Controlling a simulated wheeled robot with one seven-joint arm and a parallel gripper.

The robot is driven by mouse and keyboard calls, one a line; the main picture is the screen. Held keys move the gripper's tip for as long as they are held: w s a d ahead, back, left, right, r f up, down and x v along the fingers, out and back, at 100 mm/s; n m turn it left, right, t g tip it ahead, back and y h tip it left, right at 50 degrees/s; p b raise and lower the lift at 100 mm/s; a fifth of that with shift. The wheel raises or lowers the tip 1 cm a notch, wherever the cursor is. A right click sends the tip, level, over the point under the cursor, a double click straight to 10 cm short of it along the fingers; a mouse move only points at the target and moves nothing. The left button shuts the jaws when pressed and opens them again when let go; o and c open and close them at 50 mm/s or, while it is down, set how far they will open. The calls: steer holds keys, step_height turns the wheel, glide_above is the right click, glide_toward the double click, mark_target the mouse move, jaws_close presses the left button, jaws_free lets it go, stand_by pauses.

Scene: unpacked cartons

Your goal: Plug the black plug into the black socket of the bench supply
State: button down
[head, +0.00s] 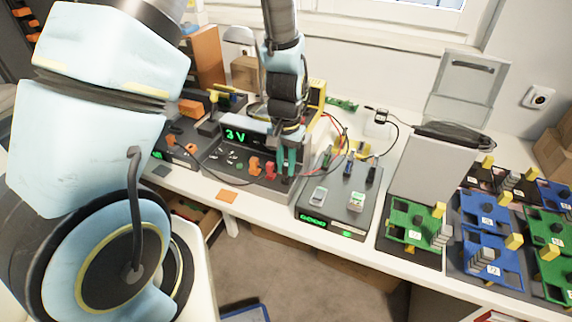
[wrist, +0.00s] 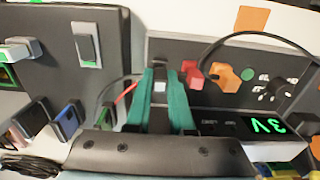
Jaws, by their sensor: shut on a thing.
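The bench supply (head: 262,184) is a dark box with a green "3V" display (head: 236,135). Its sloping front panel shows in the wrist view (wrist: 190,48). My gripper (head: 286,164) has teal fingers and is over the right part of that panel. In the wrist view my gripper (wrist: 164,98) is shut on a dark piece, which I take to be the black plug (wrist: 160,118), mostly hidden between the fingers. The black socket is not clearly visible. I cannot tell whether the plug touches it. A red plug (wrist: 190,72) and an orange plug (wrist: 225,78) stand beside the fingers.
A second dark unit (head: 340,208) with switches and green displays stands close to the right. Black and red cables (head: 343,133) loop behind it. Green and blue boards (head: 487,209) fill the right side. An orange card (head: 227,196) lies near the front edge.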

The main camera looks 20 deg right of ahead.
mark_target(286, 165)
steer(key=shift+f+b, duration=0.4)
steer(key=shift+f, duration=0.3)
stand_by(1.6)
steer(key=c, duration=0.7)
jaws_free()
steer(key=shift+r, duration=0.1)
step_height(286, 165, up, 11)
steer(key=shift+f+b, duration=0.15)
steer(key=shift+b, duration=0.75)
steer(key=a+r+n, duration=0.2)
steer(key=a+n, duration=0.1)
steer(key=a, duration=0.9)
steer(key=w+a+r+n+t, duration=0.1)
steer(key=a+n, duration=0.3)
steer(key=a, duration=0.9)
steer(key=shift+w+r+t, duration=0.2)
steer(key=shift+r+t, duration=0.1)
steer(key=shift+r, duration=0.55)
